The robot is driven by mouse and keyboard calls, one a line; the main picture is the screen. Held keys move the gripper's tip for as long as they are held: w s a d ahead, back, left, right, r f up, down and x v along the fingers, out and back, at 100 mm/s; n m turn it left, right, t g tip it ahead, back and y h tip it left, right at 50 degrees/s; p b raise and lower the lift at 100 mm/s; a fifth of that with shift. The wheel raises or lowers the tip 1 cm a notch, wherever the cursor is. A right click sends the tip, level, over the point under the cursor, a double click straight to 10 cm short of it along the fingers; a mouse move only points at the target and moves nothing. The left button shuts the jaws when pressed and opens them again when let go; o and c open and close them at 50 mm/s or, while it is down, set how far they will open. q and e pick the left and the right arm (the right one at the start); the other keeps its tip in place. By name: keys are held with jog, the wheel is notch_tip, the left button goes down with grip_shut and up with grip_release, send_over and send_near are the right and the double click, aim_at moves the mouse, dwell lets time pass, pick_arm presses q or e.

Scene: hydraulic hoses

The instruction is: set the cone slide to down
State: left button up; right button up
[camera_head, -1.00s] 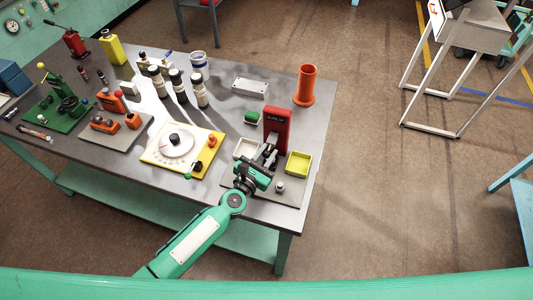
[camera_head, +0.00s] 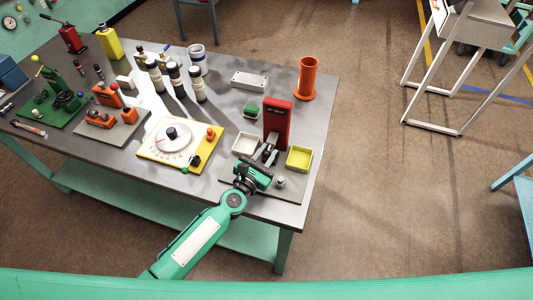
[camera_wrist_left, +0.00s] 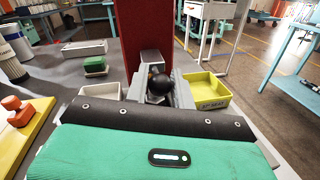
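A red upright housing (camera_head: 276,122) stands on a grey base plate at the table's right end. In the left wrist view its red face (camera_wrist_left: 143,35) rises ahead, with a grey block and a black ball knob (camera_wrist_left: 160,85) at its foot. My left gripper (camera_head: 267,157) is in front of the housing, its grey fingers on either side of the knob; they also show in the left wrist view (camera_wrist_left: 160,92). I cannot tell whether they press on it. The slide's travel is mostly hidden behind knob and fingers. My right gripper is out of view.
A white tray (camera_head: 244,144) and a yellow tray (camera_head: 300,158) flank the housing. A green block (camera_head: 251,110), a grey box (camera_head: 250,80) and an orange cylinder (camera_head: 306,79) stand behind. A yellow dial board (camera_head: 150,152) lies to the left.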

pick_arm(q)
jog(key=shift+o, duration=1.4)
jog(key=shift+s, duration=0.1)
jog(key=b+v, duration=0.2)
jog(key=v, duration=1.1)
jog(key=shift+s+a, duration=0.25)
jog(key=shift+d+r, duration=0.1)
